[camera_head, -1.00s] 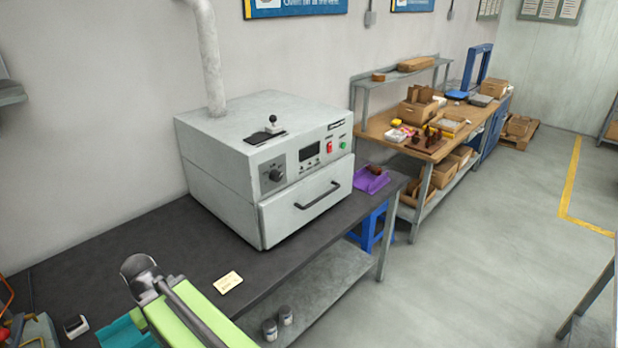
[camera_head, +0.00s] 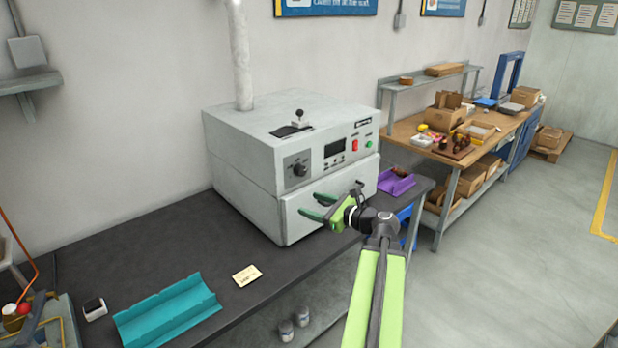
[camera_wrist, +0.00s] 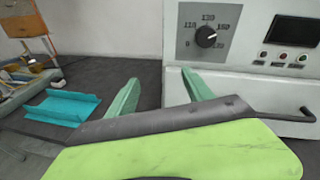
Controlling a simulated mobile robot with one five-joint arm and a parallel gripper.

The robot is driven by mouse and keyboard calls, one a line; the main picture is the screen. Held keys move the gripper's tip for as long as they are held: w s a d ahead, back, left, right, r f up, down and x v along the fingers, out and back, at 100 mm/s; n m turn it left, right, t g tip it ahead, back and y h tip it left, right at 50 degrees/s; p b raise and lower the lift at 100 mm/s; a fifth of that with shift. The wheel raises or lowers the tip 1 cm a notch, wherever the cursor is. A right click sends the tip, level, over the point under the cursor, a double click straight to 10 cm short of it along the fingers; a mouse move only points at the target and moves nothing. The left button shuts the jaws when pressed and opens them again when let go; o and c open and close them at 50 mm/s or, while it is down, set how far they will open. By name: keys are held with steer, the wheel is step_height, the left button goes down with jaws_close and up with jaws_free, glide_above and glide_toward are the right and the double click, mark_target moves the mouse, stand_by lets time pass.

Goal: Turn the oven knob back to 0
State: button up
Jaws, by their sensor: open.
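The oven (camera_head: 245,165) is a light grey box on the dark bench. Its black round knob (camera_head: 299,169) sits on a grey dial plate at the left of the front panel. In the wrist view the knob (camera_wrist: 206,37) is upper right of centre, with printed numbers around it and 0 at lower left. Its white pointer appears turned toward the upper right, near 160. My gripper (camera_head: 312,206) is open and empty in front of the oven door, below the knob and apart from it. In the wrist view its two green fingers (camera_wrist: 160,95) point toward the oven, below the knob.
A dark door handle (camera_wrist: 285,118) projects below the panel, close to my gripper. A display and buttons (camera_head: 336,148) lie right of the knob. A teal tray (camera_head: 166,310), a cream card (camera_head: 247,275) and a purple tray (camera_head: 396,182) are on the bench (camera_head: 120,255).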

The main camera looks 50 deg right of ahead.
mark_target(303, 171)
steer(key=s+d+r+m+t+h, duration=0.2)
steer(key=s+d+r+m+h, duration=0.1)
steer(key=s+d+m, duration=0.3)
steer(key=shift+n, duration=0.8)
steer(key=w, duration=0.5)
steer(key=w+d, duration=0.1)
steer(key=w, duration=0.5)
steer(key=w+d, duration=0.1)
steer(key=w, duration=0.5)
steer(key=shift+w+r, duration=0.1)
steer(key=shift+w, duration=0.15)
steer(key=shift+c, duration=0.4)
